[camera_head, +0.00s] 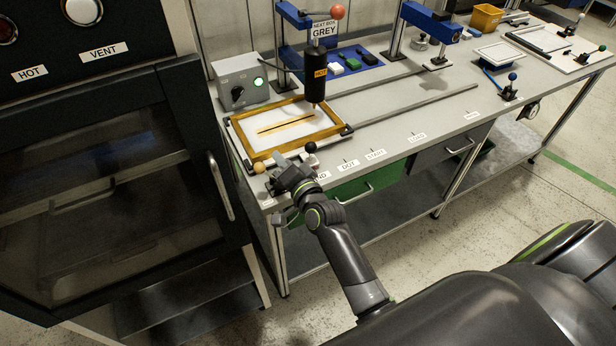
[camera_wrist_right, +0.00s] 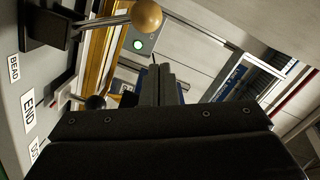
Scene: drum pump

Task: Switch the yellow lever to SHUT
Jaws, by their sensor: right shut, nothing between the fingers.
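The yellow lever has a round yellow knob (camera_head: 259,167) at the front left corner of the bench, by the wooden frame. In the right wrist view the yellow knob (camera_wrist_right: 146,16) is at the top on a metal rod, which runs left to a dark base beside the BEAD label (camera_wrist_right: 13,68). My right gripper (camera_head: 281,163) is shut and empty, just right of the yellow knob. In the right wrist view its fingers (camera_wrist_right: 164,77) point up the picture, apart from the knob. No SHUT marking is readable. My left gripper is not in view.
A black-knobbed lever (camera_head: 311,147) stands close right of my gripper, by the END label (camera_wrist_right: 29,113). Behind is the wooden frame (camera_head: 268,153) under a black HOT nozzle (camera_head: 319,75). A control box (camera_head: 240,80) with a green light stands behind left. A dark oven door (camera_head: 100,170) is left.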

